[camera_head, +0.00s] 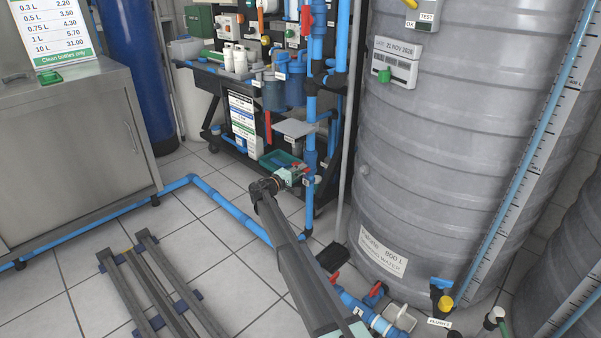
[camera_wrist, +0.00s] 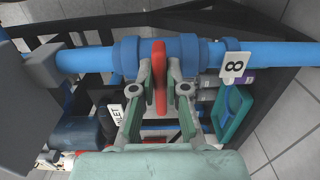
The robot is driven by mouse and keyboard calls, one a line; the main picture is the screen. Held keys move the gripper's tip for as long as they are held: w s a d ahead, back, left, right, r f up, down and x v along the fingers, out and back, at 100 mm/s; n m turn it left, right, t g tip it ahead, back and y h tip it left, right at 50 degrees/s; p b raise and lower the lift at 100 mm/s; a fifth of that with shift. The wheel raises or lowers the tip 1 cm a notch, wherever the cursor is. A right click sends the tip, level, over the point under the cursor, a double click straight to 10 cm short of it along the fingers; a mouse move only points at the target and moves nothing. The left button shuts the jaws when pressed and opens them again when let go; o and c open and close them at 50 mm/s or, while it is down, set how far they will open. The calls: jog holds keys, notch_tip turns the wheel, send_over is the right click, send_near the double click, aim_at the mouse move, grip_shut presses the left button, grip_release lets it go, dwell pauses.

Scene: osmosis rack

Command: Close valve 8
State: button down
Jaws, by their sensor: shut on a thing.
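Valve 8 (camera_wrist: 160,52) is a blue valve on a blue pipe, with a red lever (camera_wrist: 159,75) and a white tag "8" (camera_wrist: 233,66) to its right. In the wrist view the pipe runs left to right and the lever appears across it. My gripper (camera_wrist: 159,88) has a finger on each side of the lever and is shut on it. In the head view my gripper (camera_head: 303,176) is at the vertical blue pipe (camera_head: 310,145) between the rack and the grey tank. The lever is mostly hidden there.
The large grey tank (camera_head: 430,130) stands close on the right. A green tray (camera_head: 275,160) lies behind the gripper and shows in the wrist view (camera_wrist: 232,112). An "INLET" tag (camera_wrist: 116,116) is at lower left there. A blue floor pipe (camera_head: 225,202) crosses the tiles.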

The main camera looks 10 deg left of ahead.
dwell(0.4)
jog(key=c, duration=1.2)
grip_release()
jog(key=v, duration=1.2)
